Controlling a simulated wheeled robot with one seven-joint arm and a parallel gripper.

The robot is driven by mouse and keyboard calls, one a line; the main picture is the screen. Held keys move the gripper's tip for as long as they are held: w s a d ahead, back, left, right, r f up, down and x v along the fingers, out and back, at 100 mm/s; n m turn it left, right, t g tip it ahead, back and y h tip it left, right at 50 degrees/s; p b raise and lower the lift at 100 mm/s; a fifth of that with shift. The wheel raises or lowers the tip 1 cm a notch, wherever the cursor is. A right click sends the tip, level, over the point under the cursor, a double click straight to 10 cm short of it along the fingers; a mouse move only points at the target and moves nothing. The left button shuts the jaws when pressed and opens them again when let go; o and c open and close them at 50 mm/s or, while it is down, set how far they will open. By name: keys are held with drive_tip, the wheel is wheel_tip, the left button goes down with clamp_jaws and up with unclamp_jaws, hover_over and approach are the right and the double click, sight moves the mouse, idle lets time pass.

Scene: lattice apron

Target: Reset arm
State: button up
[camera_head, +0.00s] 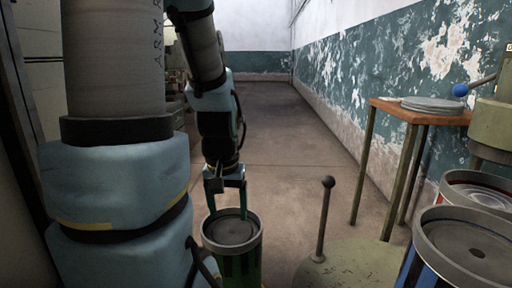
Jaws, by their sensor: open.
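My arm comes down from the upper left of the head view. My gripper (228,214) hangs pointing down with its two teal fingers spread apart. It is over a green can (243,268) with a grey rim and a round grey top. The fingertips reach the top of this can, inside the rim as seen from here. I cannot tell whether they touch it. Nothing shows between the fingers. The lower part of the can is cut off by the bottom edge of the picture.
A lever (323,222) with a dark ball knob rises from a worn green base (352,264). A blue can (427,272) and a red-marked can (462,183) stand at right. A wooden table (425,115) holds grey discs (433,104). The floor (285,125) behind is clear.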

wheel_tip(320, 180, up, 33)
drive_tip(key=p, duration=3.2)
drive_tip(key=shift+s+a+f+p, duration=0.15)
drive_tip(key=shift+s+p, duration=0.15)
drive_tip(key=shift+p, duration=0.1)
